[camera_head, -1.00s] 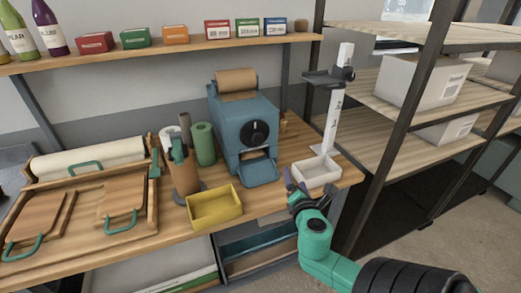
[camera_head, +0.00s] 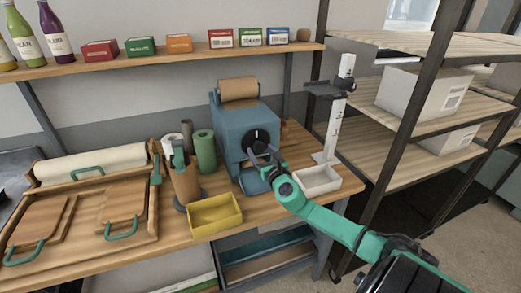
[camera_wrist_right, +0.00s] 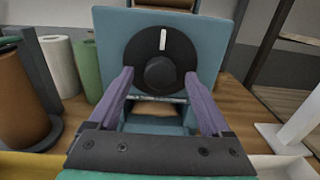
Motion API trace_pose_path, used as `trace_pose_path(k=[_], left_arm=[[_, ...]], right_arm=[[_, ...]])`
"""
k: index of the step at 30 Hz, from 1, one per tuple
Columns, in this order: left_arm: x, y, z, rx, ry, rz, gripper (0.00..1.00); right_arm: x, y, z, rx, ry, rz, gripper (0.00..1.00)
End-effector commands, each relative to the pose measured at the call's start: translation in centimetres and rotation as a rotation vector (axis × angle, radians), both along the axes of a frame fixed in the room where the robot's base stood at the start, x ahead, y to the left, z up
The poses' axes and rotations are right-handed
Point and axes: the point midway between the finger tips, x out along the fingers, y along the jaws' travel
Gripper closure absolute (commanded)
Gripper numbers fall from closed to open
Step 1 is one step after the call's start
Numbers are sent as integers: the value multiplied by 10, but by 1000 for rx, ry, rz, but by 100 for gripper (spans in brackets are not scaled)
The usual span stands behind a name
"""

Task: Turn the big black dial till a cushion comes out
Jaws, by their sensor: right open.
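The big black dial (camera_head: 257,139) is on the front of a blue machine (camera_head: 232,128) with a brown paper roll (camera_head: 238,90) on top. In the right wrist view the dial (camera_wrist_right: 160,50) has a round knob and a white mark pointing up. My right gripper (camera_head: 262,156) is just in front of the dial. Below the dial is the machine's outlet, where some brown paper (camera_wrist_right: 155,108) shows. My left gripper is out of view.
A yellow bin (camera_head: 215,227) stands in front of the machine and a white tray (camera_head: 318,189) to its right. Green (camera_head: 205,150) and brown rolls stand to its left. A white post stand (camera_head: 333,125) is behind the tray.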

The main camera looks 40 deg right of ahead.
Motion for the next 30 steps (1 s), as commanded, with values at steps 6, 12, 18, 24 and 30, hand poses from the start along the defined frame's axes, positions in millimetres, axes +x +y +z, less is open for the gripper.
trace_pose_path(k=[6, 12, 18, 24, 30], left_arm=[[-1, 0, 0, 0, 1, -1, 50], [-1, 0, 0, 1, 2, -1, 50], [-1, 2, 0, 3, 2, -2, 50], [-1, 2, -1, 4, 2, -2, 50], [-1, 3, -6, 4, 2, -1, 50]], right_arm=[[11, -3, 0, 0, 0, 1, 18], [11, -3, 0, 0, 0, 1, 33], [11, -3, 0, 0, 0, 1, 100], [11, -3, 0, 10, -4, 1, 100], [11, -3, -1, 66, -22, 0, 100]])
